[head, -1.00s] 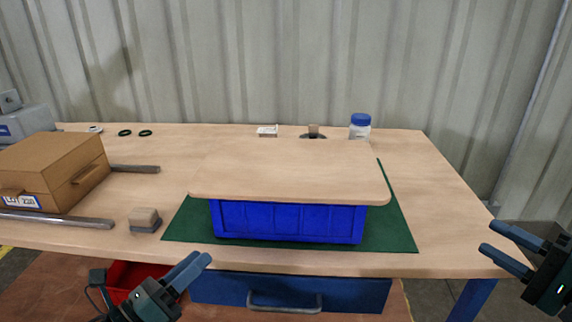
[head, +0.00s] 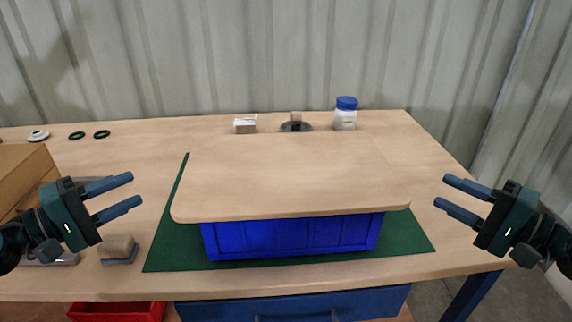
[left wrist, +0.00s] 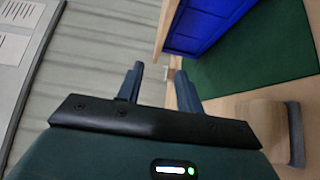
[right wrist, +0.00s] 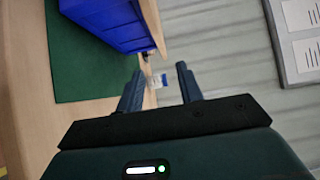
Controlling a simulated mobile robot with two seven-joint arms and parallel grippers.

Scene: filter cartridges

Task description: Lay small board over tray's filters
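The wooden board (head: 290,180) lies flat over the top of the blue tray (head: 292,237), overhanging its sides. The tray stands on a green mat (head: 410,237), and its contents are hidden under the board. My left gripper (head: 128,193) is open and empty, left of the board and apart from it. My right gripper (head: 446,193) is open and empty, right of the board and apart from it. The blue tray also shows in the left wrist view (left wrist: 205,22) and the right wrist view (right wrist: 108,20).
A sanding block (head: 118,249) lies near my left gripper, with a brown box (head: 22,175) at far left. A red bin (head: 115,312) is below the table.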

